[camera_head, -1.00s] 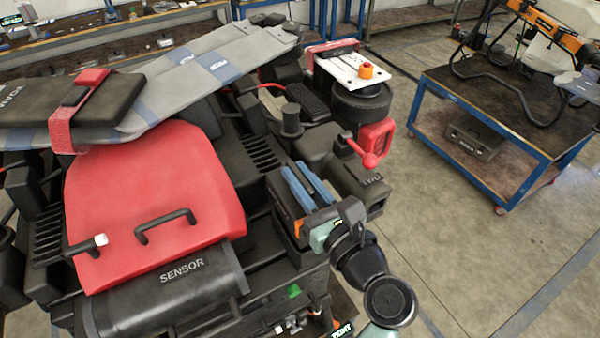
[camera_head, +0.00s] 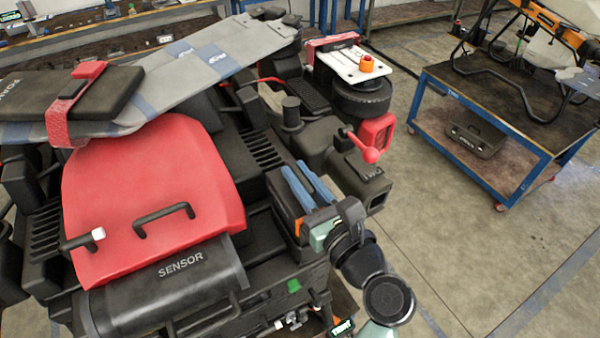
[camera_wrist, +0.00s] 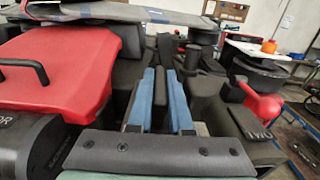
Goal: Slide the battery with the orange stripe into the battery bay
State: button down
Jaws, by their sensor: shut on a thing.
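My gripper (camera_head: 308,186) lies low over the dark machine, its two blue fingers pointing away from the wrist. In the wrist view the fingers (camera_wrist: 160,92) are shut on a dark, narrow piece (camera_wrist: 160,100), which I take to be the battery. An orange patch (camera_head: 299,227) shows beside the gripper's base in the head view; this may be the battery's stripe. The fingers and gripper body hide most of the battery. The battery bay cannot be clearly made out; dark housing surrounds the fingertips, and I cannot tell whether the battery is inside it.
A red cover (camera_head: 150,200) with a black handle and a black SENSOR cylinder (camera_head: 175,280) lie left of the gripper. A red knob lever (camera_head: 369,153) and a dark box (camera_head: 365,182) stand close on its right. A blue-framed cart (camera_head: 535,170) stands farther right, with open floor between.

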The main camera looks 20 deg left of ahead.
jog(key=shift+f+b, duration=1.35)
jog(key=shift+f, duration=0.9)
dwell(0.3)
jog(key=c, duration=0.8)
grip_release()
jog(key=shift+s, duration=0.1)
jog(key=shift+o, duration=0.2)
jog(key=shift+f, duration=0.35)
jog(key=b+v, duration=0.4)
jog(key=v, duration=0.9)
jog(key=shift+r+b, duration=0.35)
